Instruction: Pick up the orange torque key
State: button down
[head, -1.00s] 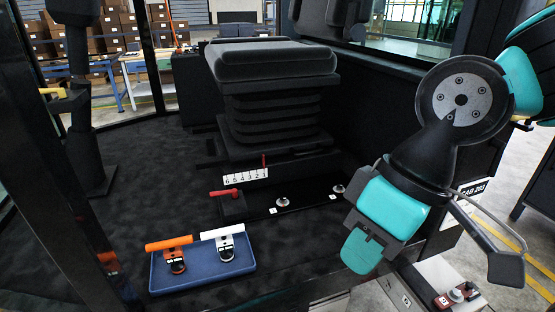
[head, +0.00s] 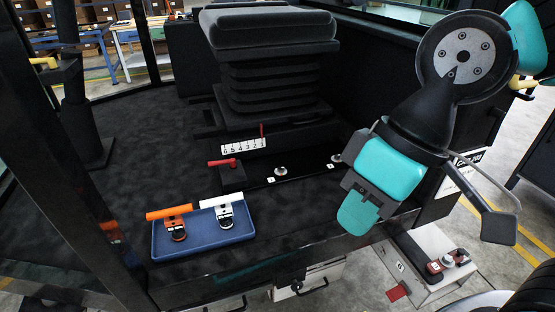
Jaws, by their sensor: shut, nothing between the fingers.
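The orange torque key (head: 176,221) stands at the left of a blue tray (head: 195,247) on the cab floor's near edge. It has an orange bar handle on top and a dark, round lower part with a pale label. A similar white key (head: 224,210) stands beside it in the same tray. My gripper (head: 357,216), teal and dark grey, hangs in the air to the right of the tray, well apart from both keys. It is shut and empty. Its fingertips are partly hidden by its own housing.
A black seat (head: 270,70) on a bellows base stands behind the tray. A red lever (head: 223,162) and a numbered scale (head: 243,147) are at its foot. A dark post rises left of the tray. A grey box (head: 425,265) with red knobs is at lower right.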

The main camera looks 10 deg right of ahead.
aim_at(173, 221)
jog(key=k, duration=0.55)
jog(key=u, duration=0.3)
jog(key=i, duration=0.85)
jog(key=u, duration=0.95)
jog(key=i, duration=0.3)
jog(key=u, duration=0.1)
